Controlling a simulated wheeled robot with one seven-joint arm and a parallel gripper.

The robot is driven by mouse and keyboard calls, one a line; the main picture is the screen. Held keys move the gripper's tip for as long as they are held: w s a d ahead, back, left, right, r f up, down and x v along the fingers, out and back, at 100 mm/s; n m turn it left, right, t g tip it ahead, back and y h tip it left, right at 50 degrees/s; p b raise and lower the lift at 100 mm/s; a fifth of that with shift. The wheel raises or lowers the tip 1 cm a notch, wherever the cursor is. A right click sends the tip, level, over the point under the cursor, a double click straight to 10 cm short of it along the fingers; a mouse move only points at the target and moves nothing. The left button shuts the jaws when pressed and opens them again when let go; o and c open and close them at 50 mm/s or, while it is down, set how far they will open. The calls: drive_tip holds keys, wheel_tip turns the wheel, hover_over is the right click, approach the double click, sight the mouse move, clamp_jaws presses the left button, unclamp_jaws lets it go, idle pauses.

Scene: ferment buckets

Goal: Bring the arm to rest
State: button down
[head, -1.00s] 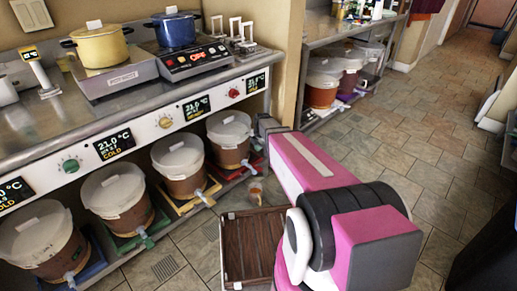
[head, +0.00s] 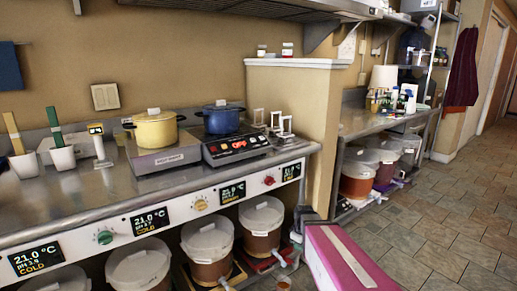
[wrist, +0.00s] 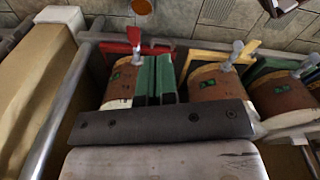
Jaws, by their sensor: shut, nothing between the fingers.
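My arm (head: 345,262), pink with a pale stripe, reaches in from the bottom of the head view towards the gap beside the counter. In the wrist view my gripper (wrist: 155,75) shows as two green fingers side by side, shut and empty. They are in front of a brown bucket (wrist: 122,82) with a red tap (wrist: 134,40); I cannot tell whether they touch it. In the head view the fingers cannot be made out.
Lidded buckets (head: 207,240) stand under the steel counter (head: 75,195). A yellow pot (head: 156,131) and a blue pot (head: 221,120) stand on top. A partition wall (head: 290,120) ends the counter. The tiled floor (head: 450,215) at right is clear.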

drive_tip(key=s+d+r+m, duration=0.1)
drive_tip(key=s+r+m, duration=0.3)
drive_tip(key=s+m, duration=0.4)
drive_tip(key=shift+s+m+g, duration=0.3)
drive_tip(key=shift+s+m, duration=0.1)
drive_tip(key=shift+m, duration=0.8)
drive_tip(key=shift+d, duration=0.1)
